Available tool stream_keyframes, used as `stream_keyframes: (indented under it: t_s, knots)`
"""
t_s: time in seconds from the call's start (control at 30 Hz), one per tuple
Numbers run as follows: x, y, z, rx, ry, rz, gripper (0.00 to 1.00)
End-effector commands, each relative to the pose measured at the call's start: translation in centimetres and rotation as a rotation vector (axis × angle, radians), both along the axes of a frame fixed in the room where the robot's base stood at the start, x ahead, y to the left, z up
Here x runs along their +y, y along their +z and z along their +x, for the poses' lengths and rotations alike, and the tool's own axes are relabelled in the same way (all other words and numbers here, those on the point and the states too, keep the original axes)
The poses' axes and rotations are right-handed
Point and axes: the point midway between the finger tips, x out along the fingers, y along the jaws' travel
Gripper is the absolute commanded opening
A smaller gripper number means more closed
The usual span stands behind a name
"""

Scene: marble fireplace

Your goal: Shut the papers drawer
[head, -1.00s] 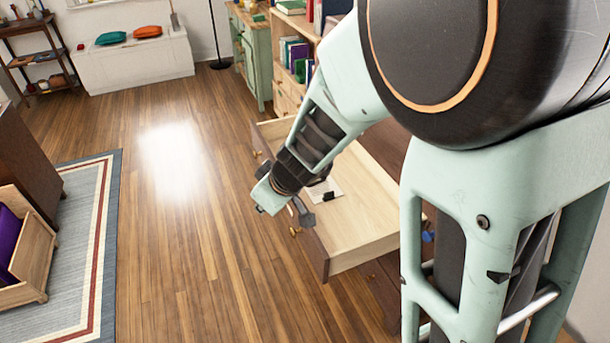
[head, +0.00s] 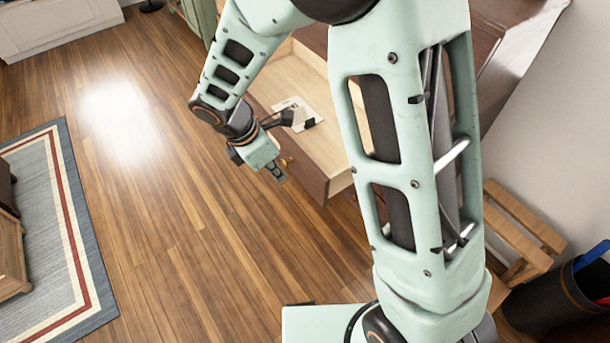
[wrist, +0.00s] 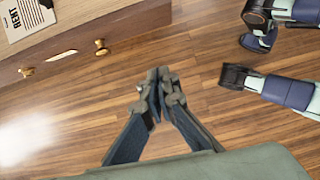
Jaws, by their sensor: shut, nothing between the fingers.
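The papers drawer (head: 325,148) is open, pulled out of the dark wooden cabinet (head: 505,30). A sheet of paper (head: 290,107) and a small black object (head: 309,123) lie inside. The wrist view shows the drawer front (wrist: 75,58) at upper left, with two brass knobs (wrist: 101,47), a pale plate between them and a paper reading "RENT" (wrist: 28,14). My gripper (head: 278,174) is outside the drawer, by its front. Its fingers (wrist: 157,82) are together and empty, apart from the front in the wrist view. My arm hides part of the drawer.
Open wooden floor (head: 170,240) lies in front of the drawer. A bordered rug (head: 75,215) and wooden furniture (head: 12,260) are at left. A wooden rack (head: 520,235) and a dark bin (head: 550,310) stand at right, near the wall.

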Motion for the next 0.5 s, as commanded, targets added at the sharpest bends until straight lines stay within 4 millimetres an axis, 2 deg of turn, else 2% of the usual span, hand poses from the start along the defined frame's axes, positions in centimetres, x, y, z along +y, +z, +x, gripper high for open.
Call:
stream_keyframes:
  t_s: [0.17,0.27,0.5]
  knots:
    - [-0.3,0.2,1.1,-0.031,0.044,-0.042,0.00]
    - [-0.6,-0.5,1.3,-0.032,0.046,-0.045,0.00]
    - [-2.0,-4.8,2.1,-0.028,0.045,-0.047,0.00]
